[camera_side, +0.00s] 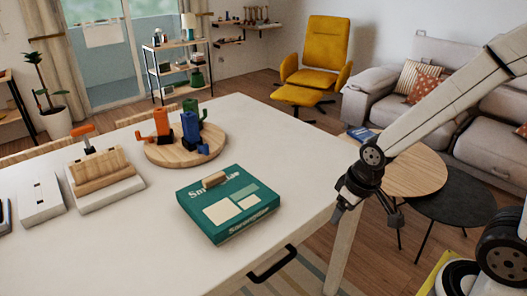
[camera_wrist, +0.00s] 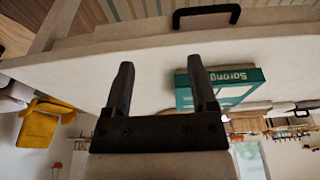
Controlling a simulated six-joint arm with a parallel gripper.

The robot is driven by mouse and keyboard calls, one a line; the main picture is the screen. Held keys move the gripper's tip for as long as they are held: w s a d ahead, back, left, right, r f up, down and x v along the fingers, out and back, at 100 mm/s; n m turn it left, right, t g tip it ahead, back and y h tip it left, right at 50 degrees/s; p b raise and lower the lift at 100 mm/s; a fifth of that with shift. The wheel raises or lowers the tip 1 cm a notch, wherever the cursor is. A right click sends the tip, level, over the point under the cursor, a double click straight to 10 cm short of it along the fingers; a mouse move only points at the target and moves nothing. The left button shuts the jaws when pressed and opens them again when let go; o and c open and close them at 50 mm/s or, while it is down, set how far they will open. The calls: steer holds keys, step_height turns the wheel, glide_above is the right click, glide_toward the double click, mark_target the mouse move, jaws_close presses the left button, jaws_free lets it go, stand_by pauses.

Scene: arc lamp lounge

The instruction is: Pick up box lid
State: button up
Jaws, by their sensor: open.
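A green box with a lid (camera_side: 243,214) lies on the white table near its front edge. The lid has pale panels, white lettering and a small wooden handle (camera_side: 214,179) on top. The box also shows in the wrist view (camera_wrist: 231,84), partly behind one finger; its handle cannot be made out there. My gripper (camera_side: 368,220) is to the right of the box, apart from it and beyond the table's right edge. In the wrist view my gripper (camera_wrist: 160,84) has its two fingers well apart, with nothing held between them.
The white table (camera_side: 120,240) also carries a round wooden board (camera_side: 155,156) with orange, blue and green items, a wooden block on a white base (camera_side: 104,180) and a white box (camera_side: 40,200). A black handle (camera_side: 272,263) is on the table's front. A round wooden side table (camera_side: 420,172) stands behind my gripper.

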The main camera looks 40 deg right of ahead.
steer(key=shift+w, duration=0.1)
steer(key=m+g+y, duration=0.2)
steer(key=m+y, duration=0.9)
steer(key=m, duration=0.6)
glide_toward(215, 176)
steer(key=f, duration=0.1)
steer(key=s+f, duration=0.1)
steer(key=shift+s+a+f, duration=0.25)
steer(key=shift+a+f, duration=0.05)
steer(key=shift+a, duration=0.1)
steer(key=shift+w+m+y, duration=0.3)
steer(key=shift+w+y, duration=0.3)
steer(key=shift+w+d+g+y, duration=0.15)
steer(key=shift+w+g+y, duration=0.15)
steer(key=shift+y, duration=0.3)
steer(key=shift+x, duration=1.3)
